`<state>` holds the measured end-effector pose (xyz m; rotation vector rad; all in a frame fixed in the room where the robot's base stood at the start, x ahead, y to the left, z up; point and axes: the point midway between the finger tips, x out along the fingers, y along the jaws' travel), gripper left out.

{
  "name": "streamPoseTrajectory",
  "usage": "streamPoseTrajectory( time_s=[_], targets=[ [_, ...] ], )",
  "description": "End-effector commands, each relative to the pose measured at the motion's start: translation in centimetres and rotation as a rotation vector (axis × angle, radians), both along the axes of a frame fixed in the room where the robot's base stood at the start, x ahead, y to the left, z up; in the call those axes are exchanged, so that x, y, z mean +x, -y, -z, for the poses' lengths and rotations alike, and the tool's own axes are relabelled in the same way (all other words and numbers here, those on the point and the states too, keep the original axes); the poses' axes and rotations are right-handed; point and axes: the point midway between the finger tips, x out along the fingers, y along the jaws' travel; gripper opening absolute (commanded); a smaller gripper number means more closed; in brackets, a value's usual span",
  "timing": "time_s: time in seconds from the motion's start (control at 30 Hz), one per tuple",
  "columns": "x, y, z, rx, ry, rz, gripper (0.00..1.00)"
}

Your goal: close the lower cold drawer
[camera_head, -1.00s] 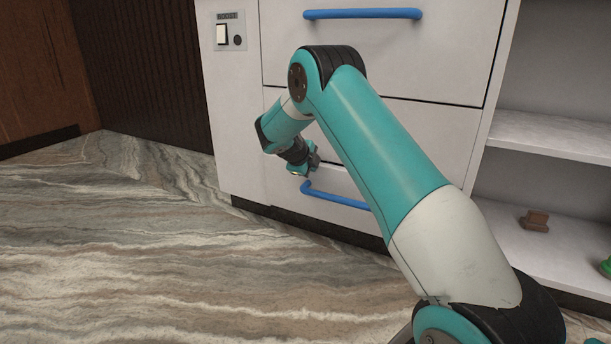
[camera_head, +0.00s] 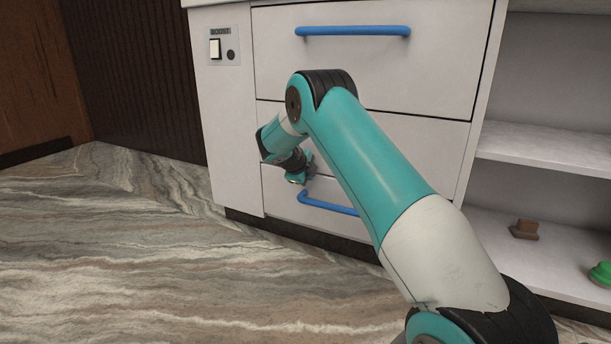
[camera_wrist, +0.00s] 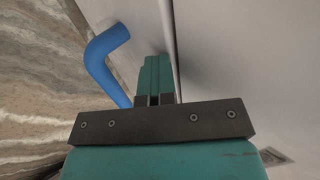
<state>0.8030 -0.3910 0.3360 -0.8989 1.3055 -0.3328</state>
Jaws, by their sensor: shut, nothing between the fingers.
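The lower drawer (camera_head: 279,193) is a white front low on the cabinet with a blue handle (camera_head: 330,204). A faint edge runs above the handle, but my arm covers much of the front, and I cannot tell how far it stands out. My gripper (camera_head: 303,177) is shut and empty, just above the left end of that handle. In the wrist view, my closed teal fingers (camera_wrist: 153,72) lie in front of pale panels with a narrow dark seam beside them. The blue handle (camera_wrist: 104,62) is to their left; I cannot tell whether they touch the drawer.
The upper drawer (camera_head: 430,70) appears flush, with its own blue handle (camera_head: 352,31). A switch panel (camera_head: 223,47) is at the left. Open shelves (camera_head: 540,140) at the right hold a brown object (camera_head: 525,229) and a green one (camera_head: 602,274). The marbled floor (camera_head: 130,260) is clear.

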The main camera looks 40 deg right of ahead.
Motion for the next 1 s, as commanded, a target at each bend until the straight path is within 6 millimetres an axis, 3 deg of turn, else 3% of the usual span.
streamPoseTrajectory(
  time_s=[0.07,0.27,0.33,0.6,1.0],
  targets=[
    [-0.1,0.1,-0.1,-0.008,0.012,0.003,0.00],
    [-1.2,-3.7,-0.1,-0.002,0.001,-0.001,0.00],
    [-1.6,-5.1,-2.5,-0.002,0.001,-0.002,0.00],
    [-3.4,-8.7,-6.1,-0.001,-0.001,0.004,0.00],
    [-4.1,-10.0,-7.0,0.000,-0.001,0.007,0.00]
  ],
)
